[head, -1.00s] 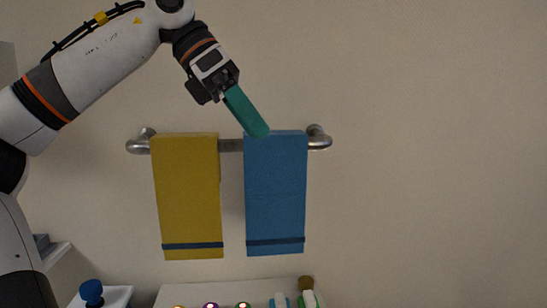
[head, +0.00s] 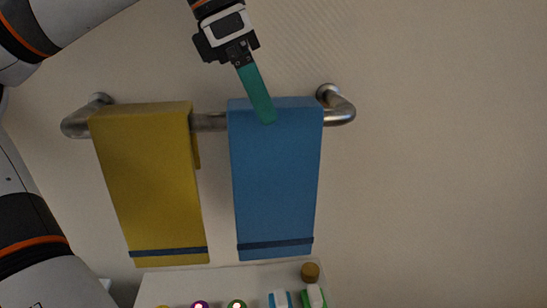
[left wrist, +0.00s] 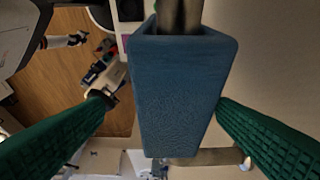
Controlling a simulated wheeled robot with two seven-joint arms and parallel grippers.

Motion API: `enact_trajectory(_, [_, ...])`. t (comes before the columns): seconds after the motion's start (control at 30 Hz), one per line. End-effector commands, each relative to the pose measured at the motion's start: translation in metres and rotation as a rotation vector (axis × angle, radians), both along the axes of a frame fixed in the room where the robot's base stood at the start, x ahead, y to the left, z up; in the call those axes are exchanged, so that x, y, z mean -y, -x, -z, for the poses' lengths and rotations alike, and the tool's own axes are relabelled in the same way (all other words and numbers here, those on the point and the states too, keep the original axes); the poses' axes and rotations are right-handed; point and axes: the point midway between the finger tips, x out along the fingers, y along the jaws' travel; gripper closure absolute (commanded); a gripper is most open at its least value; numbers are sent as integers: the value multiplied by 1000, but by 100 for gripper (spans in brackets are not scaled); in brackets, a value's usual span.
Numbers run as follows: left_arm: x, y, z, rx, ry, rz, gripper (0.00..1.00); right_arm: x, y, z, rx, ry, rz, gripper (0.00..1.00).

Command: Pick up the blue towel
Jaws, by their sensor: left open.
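The blue towel (head: 277,180) hangs folded over a metal rail on the wall, with a dark stripe near its lower edge. My left gripper (head: 264,115) comes down from above, and its green finger overlaps the towel's top edge in the head view. In the left wrist view, the blue towel (left wrist: 178,95) fills the middle, between the two green fingers of my left gripper (left wrist: 162,104). The fingers are spread wide on either side of the towel and do not appear closed on it. My right gripper does not show.
A yellow towel (head: 150,185) hangs on the same rail (head: 208,122), left of the blue one with a gap between. The wall right of the rail is bare.

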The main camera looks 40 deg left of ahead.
Motion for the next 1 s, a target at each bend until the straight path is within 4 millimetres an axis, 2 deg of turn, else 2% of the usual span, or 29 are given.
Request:
enact_trajectory(0.17, [3,-6,9,-2,1,2,20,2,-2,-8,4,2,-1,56])
enact_trajectory(0.33, [8,-20,28,-6,2,3,20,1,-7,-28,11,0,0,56])
enact_trajectory(0.5, [12,-25,48,-2,2,1,20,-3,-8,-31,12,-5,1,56])
enact_trajectory(1.0, [12,-26,53,0,1,0,20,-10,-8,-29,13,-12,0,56])
